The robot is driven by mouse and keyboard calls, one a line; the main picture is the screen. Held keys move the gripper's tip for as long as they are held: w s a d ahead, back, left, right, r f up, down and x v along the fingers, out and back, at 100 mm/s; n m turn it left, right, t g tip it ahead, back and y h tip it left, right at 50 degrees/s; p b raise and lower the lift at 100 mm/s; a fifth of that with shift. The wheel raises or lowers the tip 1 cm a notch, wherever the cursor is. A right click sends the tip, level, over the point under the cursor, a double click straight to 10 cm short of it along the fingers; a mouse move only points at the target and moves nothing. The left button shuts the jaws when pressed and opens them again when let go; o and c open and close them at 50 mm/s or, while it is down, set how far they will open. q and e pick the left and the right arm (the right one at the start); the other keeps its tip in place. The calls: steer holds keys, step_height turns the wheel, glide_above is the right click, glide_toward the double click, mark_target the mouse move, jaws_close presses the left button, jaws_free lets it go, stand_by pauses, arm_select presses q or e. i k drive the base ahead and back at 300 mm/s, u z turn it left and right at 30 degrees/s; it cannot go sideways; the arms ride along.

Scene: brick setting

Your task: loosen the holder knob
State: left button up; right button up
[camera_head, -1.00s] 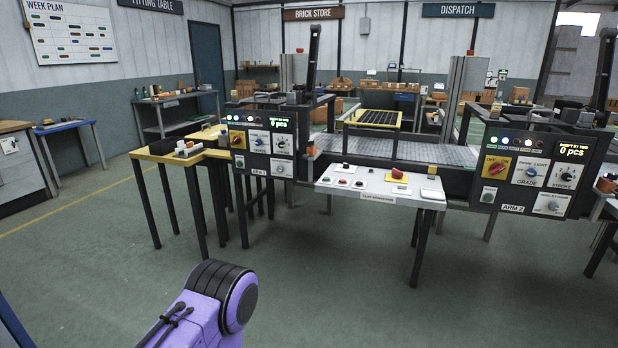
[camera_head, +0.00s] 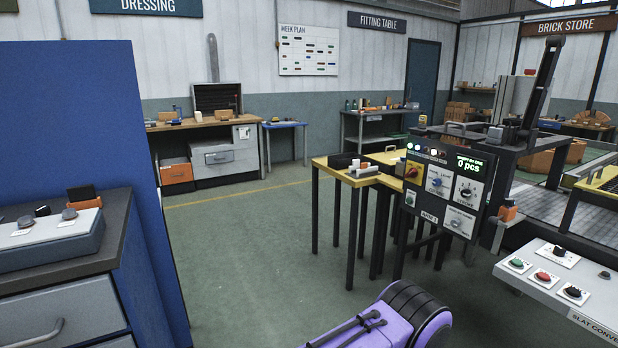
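I cannot make out which part is the holder knob; no readable label names it. A control panel (camera_head: 449,188) labelled like an arm panel stands right of centre, with a red switch on yellow, several dark or grey knobs and a display reading 0 pcs. A grey cabinet (camera_head: 62,283) at the lower left has a sloped box (camera_head: 50,240) with knob-like parts on top, cut by the left edge. A purple and black link of my own arm shows at the bottom. Neither gripper is in view.
A blue partition (camera_head: 85,110) stands behind the cabinet. The slat conveyor's white button board (camera_head: 560,282) is at the lower right. A workbench (camera_head: 205,122) is at the back wall. Green floor (camera_head: 250,250) is clear between.

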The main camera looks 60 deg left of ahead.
mark_target(44, 211)
steer(key=u, duration=3.6)
steer(key=k, duration=0.2)
